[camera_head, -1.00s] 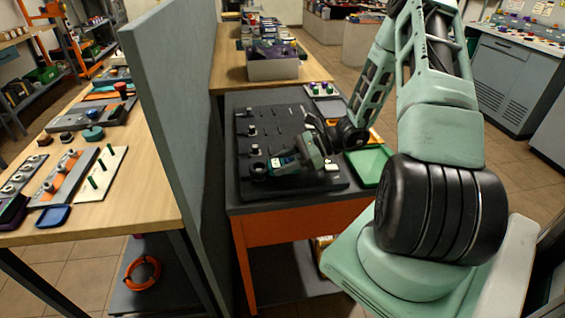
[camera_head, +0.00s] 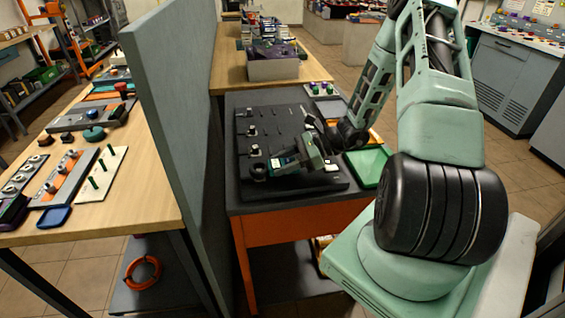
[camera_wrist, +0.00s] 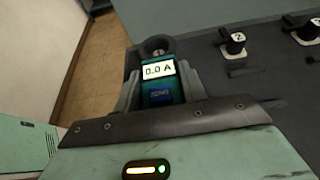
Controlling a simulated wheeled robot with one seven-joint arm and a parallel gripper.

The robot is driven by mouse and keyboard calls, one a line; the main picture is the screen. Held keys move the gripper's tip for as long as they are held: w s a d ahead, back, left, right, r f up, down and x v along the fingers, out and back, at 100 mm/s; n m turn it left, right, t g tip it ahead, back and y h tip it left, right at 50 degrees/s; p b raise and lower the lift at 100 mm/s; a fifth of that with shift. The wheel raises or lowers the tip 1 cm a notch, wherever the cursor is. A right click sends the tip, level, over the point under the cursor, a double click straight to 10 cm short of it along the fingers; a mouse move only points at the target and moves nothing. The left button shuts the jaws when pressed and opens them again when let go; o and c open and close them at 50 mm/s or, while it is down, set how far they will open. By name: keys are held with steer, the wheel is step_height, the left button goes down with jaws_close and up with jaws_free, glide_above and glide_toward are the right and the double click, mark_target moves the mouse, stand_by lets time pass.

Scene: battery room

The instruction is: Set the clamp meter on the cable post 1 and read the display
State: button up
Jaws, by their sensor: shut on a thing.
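My gripper (camera_wrist: 160,85) is shut on the clamp meter (camera_wrist: 160,94), a teal and black tool with a lit white display (camera_wrist: 159,71) that reads "0.0 A". The meter's dark ring jaw (camera_wrist: 157,46) points away from my gripper. In the head view the meter (camera_head: 284,161) lies low over the black post board (camera_head: 290,118), its ring at the board's near left. Something dark shows inside the ring; I cannot tell whether it is cable post 1. A white-capped post (camera_wrist: 234,43), with a mark like a 2, stands beside it, apart from the ring.
Another post (camera_wrist: 306,31) stands further right in the wrist view. A green tray (camera_head: 370,167) lies right of the board. A tall grey partition (camera_head: 178,110) stands close on the left. A grey bin (camera_head: 273,68) sits on the bench behind.

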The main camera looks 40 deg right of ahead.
steer(key=shift+f+b, duration=0.4)
steer(key=shift+f, duration=0.2)
steer(key=o, duration=0.9)
steer(key=shift+o, duration=0.2)
steer(key=shift+p+v, duration=0.7)
steer(key=shift+v, duration=0.55)
steer(key=shift+p+v, duration=1.75)
steer(key=shift+v, duration=2.5)
